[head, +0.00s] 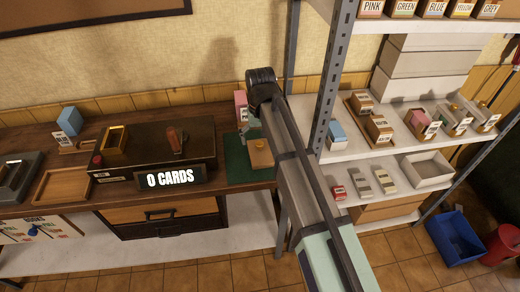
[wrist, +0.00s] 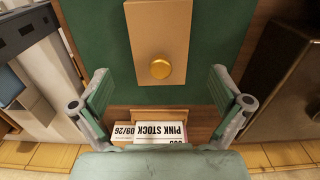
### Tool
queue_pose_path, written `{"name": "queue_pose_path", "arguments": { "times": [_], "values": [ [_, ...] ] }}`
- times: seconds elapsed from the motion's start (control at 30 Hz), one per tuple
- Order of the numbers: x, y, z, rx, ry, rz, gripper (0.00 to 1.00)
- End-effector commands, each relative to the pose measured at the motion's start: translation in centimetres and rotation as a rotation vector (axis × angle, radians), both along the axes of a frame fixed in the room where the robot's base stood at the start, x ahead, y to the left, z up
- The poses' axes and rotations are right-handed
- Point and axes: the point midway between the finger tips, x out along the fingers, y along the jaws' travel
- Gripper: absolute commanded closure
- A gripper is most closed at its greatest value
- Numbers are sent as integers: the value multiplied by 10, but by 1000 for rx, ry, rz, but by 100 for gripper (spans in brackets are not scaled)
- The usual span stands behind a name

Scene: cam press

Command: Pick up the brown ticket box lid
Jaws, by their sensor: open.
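The brown lid (wrist: 150,35) is a tan slab with a round brass knob (wrist: 160,69). It lies on the green mat (wrist: 92,25). In the head view the lid (head: 262,158) is on the mat at the bench's right end, beside my arm. My gripper (wrist: 160,84) is open and empty, its fingers spread wide on either side of the knob's line. The knob sits just beyond the fingertips in the wrist view; the fingers do not touch it. The head view mostly hides the gripper behind my arm.
An open box (wrist: 178,116) holds pink cards labelled "PINK STOCK" and "09/26", below the mat in the wrist view. The dark press (head: 150,150) with a "0 CARDS" sign (head: 170,178) stands left of the mat. A shelf post (head: 325,100) and loaded shelves stand right of my arm.

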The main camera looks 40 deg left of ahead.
Motion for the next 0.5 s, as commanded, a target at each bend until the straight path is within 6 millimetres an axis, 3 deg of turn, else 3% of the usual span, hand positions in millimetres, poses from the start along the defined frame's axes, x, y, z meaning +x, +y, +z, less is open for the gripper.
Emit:
{"name": "queue_pose_path", "arguments": {
  "times": [0.27,0.5],
  "values": [
    [0,0,-13,-1,1,0,0],
    [1,1,-41,-1,1,0,0]
  ]
}}
